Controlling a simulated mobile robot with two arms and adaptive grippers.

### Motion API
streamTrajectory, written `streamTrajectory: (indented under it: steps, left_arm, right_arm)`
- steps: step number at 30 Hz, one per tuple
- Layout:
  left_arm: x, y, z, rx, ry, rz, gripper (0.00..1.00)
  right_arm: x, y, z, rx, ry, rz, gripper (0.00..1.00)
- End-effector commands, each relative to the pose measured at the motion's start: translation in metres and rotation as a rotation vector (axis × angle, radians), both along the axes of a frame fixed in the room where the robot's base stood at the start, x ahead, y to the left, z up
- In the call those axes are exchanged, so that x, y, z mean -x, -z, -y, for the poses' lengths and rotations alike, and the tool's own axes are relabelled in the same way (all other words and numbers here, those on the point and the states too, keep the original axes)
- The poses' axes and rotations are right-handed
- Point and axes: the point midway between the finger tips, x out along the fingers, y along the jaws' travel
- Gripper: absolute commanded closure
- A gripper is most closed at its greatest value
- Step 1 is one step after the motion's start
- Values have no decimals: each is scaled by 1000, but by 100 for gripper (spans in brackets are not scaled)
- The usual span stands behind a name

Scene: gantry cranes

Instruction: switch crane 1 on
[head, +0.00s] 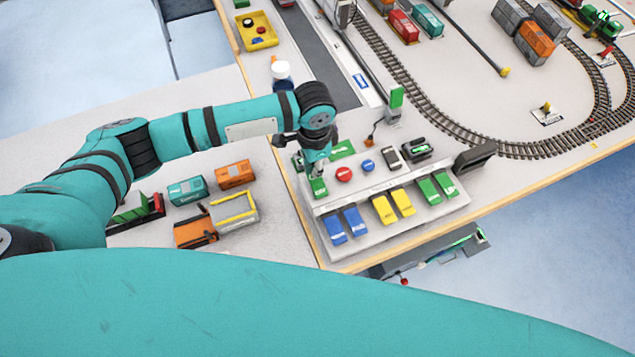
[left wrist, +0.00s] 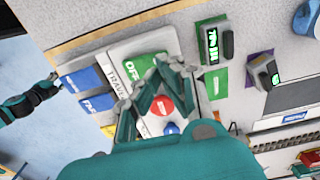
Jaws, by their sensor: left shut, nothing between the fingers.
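The control panel (head: 350,238) stands at the table's near corner. On it is a green switch (head: 318,187) at the left, also in the left wrist view (left wrist: 137,72) with white lettering that looks like OFF. My left gripper (head: 318,168) points down over this switch. Its fingers are shut and empty; in the left wrist view the fingertips (left wrist: 168,68) overlap the switch's edge, and I cannot tell if they touch it. A red button (head: 343,174) and a blue button (head: 368,165) sit beside it. My right gripper (left wrist: 45,88) seems to show at the left wrist view's left edge; its fingers are unclear.
Blue (head: 345,225), yellow (head: 393,205) and green (head: 436,188) paired paddles line the panel's front. Toy containers (head: 235,174) lie left of it, under my left arm. A bottle (head: 282,75) stands behind the arm. Rail track (head: 430,118) curves behind the panel.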

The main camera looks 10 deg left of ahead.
Motion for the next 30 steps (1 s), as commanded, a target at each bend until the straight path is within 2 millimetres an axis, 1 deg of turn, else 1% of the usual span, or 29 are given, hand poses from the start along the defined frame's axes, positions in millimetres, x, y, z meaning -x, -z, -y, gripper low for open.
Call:
streamTrajectory:
  steps: [14,30]
  left_arm:
    - [0,0,0,0,0,0,100]
    - [0,8,0,1,0,-1,100]
  right_arm:
    - [4,0,2,3,-2,-7,61]
    - [6,4,1,2,-3,-10,61]
